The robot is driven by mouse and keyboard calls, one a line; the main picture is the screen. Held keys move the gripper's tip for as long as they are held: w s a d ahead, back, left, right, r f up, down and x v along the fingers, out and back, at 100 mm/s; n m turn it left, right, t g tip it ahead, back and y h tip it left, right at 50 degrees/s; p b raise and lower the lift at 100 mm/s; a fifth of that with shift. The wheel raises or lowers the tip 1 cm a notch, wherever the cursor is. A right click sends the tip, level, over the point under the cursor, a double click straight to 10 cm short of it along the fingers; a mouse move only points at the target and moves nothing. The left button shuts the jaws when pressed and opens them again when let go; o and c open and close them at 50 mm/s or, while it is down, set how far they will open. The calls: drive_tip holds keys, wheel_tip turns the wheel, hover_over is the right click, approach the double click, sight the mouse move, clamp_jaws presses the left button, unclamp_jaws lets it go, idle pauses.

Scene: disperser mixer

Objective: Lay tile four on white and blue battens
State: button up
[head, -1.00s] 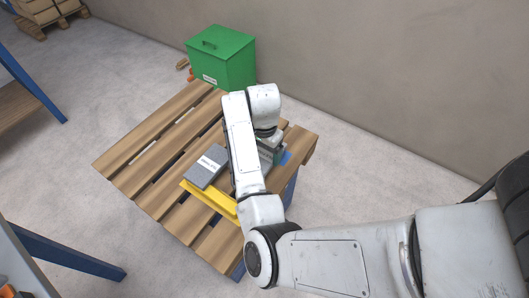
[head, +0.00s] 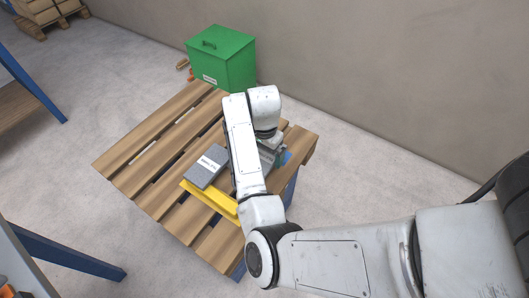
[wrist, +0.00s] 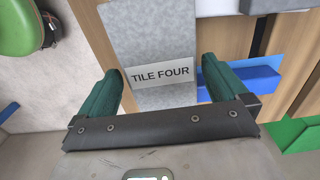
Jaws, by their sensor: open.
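The grey tile labelled TILE FOUR (wrist: 155,40) lies between the two green fingers of my gripper (wrist: 160,68) in the wrist view. The fingers are spread, one on each side of the tile. A blue piece, apparently the blue batten (wrist: 252,80), shows right of the right finger. A white strip (wrist: 222,7), possibly the white batten, shows at the top. In the head view my arm hides most of the gripper (head: 272,152); a bit of blue (head: 287,157) shows beside it on the pallet. Whether the tile rests on the battens cannot be told.
A wooden pallet top (head: 150,150) bears a yellow tray-like piece (head: 222,204) with a dark grey labelled tile (head: 206,165) on it. A green lidded box (head: 222,58) stands behind the pallet by the wall. The pallet's left side is clear.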

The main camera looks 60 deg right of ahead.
wheel_tip(320, 180, up, 12)
drive_tip(key=p, duration=0.2)
drive_tip(key=shift+r, duration=0.15)
drive_tip(key=s+d+f+n+h, duration=0.2)
drive_tip(key=s+f+n+h, duration=0.1)
drive_tip(key=s+n, duration=0.5)
drive_tip(key=s+a+f+n+y, duration=0.1)
drive_tip(key=s+a+f+n, duration=0.2)
drive_tip(key=s+a, duration=0.3)
drive_tip(key=s+a+f+n+t+y, duration=0.1)
drive_tip(key=s+a+f+n, duration=0.3)
drive_tip(key=a, duration=0.5)
drive_tip(key=shift+s+n+y, duration=0.4)
drive_tip(key=shift+s+n, duration=0.65)
drive_tip(key=shift+n, duration=0.05)
